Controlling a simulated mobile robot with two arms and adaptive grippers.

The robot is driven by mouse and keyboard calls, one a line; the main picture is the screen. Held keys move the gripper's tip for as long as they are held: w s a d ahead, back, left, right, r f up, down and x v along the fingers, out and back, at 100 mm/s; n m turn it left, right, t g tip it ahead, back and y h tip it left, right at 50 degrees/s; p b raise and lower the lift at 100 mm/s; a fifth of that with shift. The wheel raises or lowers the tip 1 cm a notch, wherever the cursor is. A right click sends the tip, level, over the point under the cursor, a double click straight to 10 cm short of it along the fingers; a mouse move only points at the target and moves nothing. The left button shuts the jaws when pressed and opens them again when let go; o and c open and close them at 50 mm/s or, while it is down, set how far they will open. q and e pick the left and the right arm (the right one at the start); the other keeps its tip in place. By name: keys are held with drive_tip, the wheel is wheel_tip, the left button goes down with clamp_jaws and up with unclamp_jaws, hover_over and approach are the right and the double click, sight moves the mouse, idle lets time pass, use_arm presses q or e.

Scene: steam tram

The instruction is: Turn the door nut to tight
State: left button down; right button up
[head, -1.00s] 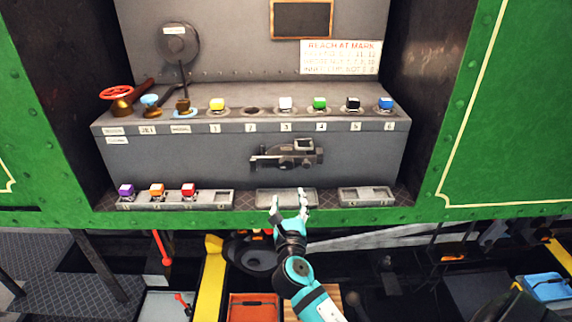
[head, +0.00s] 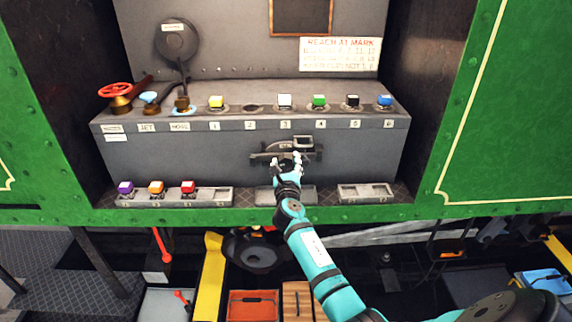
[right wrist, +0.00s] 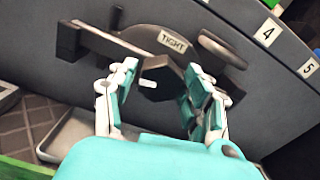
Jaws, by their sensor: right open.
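The door nut (right wrist: 160,80) is a dark hexagonal nut on the front of the grey box, with a small white mark on its face toward the lower left. A "TIGHT" label (right wrist: 172,41) sits just above it. A dark latch bar (right wrist: 95,42) extends to the upper left. My right gripper (right wrist: 160,84) is open, with one finger on each side of the nut; I cannot tell whether they touch it. In the head view, my right gripper (head: 287,163) is in front of the latch fitting (head: 302,144) and mostly hides the nut. My left gripper is not in view.
Numbered sockets with coloured plugs line the shelf (head: 250,122) above. A red handwheel (head: 115,91) stands at its left. Trays (head: 213,198) lie along the ledge below, the left one holding purple, orange and red plugs. Green side panels (head: 505,110) flank the recess.

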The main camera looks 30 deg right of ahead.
drive_tip(key=c, duration=0.9)
drive_tip(key=shift+m, duration=0.3)
drive_tip(key=m+b, duration=0.1)
drive_tip(key=m, duration=0.4)
drive_tip(key=shift+f+b, duration=0.1)
drive_tip(key=shift+b, duration=0.25)
drive_tip(key=m+b, duration=0.1)
drive_tip(key=m, duration=0.3)
drive_tip(key=shift+m+b, duration=0.3)
drive_tip(key=shift+m, duration=0.1)
drive_tip(key=m+b, duration=0.2)
drive_tip(key=m, duration=0.3)
drive_tip(key=shift+s+f, duration=0.1)
drive_tip(key=shift+m+b, duration=0.9)
drive_tip(key=shift+m, duration=1.6)
